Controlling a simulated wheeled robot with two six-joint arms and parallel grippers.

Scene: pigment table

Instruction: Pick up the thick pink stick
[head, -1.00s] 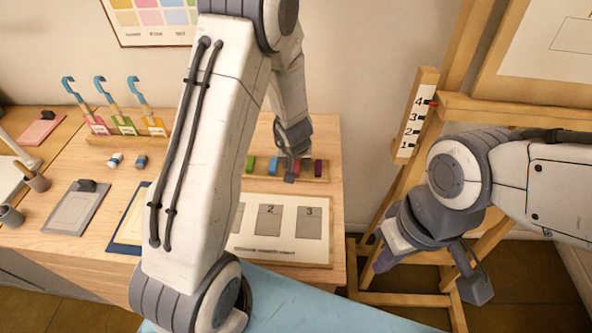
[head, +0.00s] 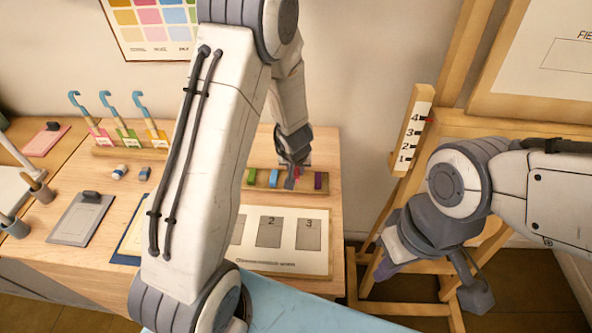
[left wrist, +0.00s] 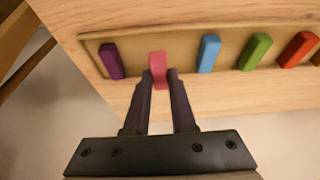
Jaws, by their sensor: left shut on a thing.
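The thick pink stick (left wrist: 158,70) stands in the wooden rack (left wrist: 130,42), between the purple stick (left wrist: 111,61) and the blue stick (left wrist: 208,53) in the left wrist view. My left gripper (left wrist: 160,76) is shut on the pink stick, with a finger at each side of its near end. In the head view my left gripper (head: 291,180) reaches down at the rack and hides part of the sticks. My right gripper (head: 425,272) hangs in front of the easel, away from the table. Its jaw opening does not show clearly.
Green (left wrist: 255,51) and red (left wrist: 298,48) sticks stand farther along the rack. A numbered card (head: 286,259) lies in front of the rack. The easel (head: 455,122) stands right of the table. Hooked tools (head: 108,105) stand in a holder at left.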

